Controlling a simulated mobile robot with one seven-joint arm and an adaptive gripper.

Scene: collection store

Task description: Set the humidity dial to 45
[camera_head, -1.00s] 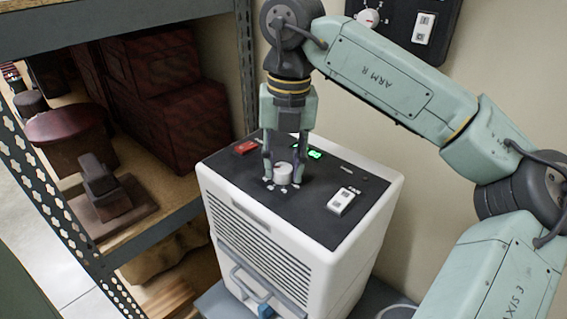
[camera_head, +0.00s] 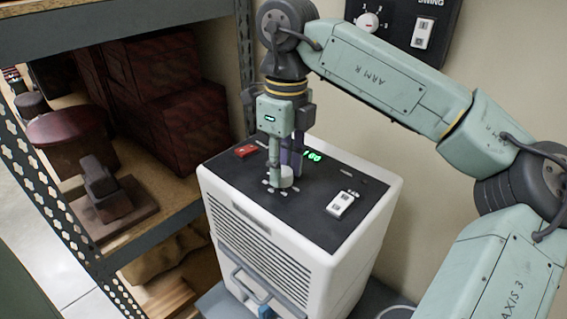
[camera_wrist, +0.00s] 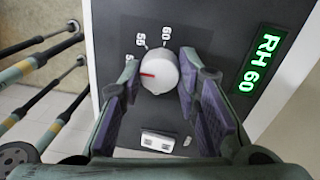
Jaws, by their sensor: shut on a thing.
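The humidity dial (camera_wrist: 158,72) is a round white knob with a red pointer mark on the dark top panel of a white dehumidifier (camera_head: 262,252). In the wrist view the red mark points left, and printed numbers, including 60 and 50, lie around its upper left; not all are legible. The green display (camera_wrist: 262,62) reads RH 60. My gripper (camera_wrist: 160,75) points down over the panel, shut on the dial with one finger on each side. In the head view the dial (camera_head: 286,178) is partly hidden by a finger.
A white rocker switch (camera_head: 341,204) and a red switch (camera_head: 246,151) sit on the same panel. A wall panel (camera_head: 400,25) with another knob hangs behind my arm. A shelf with dark boxes (camera_head: 170,110) stands close on the left.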

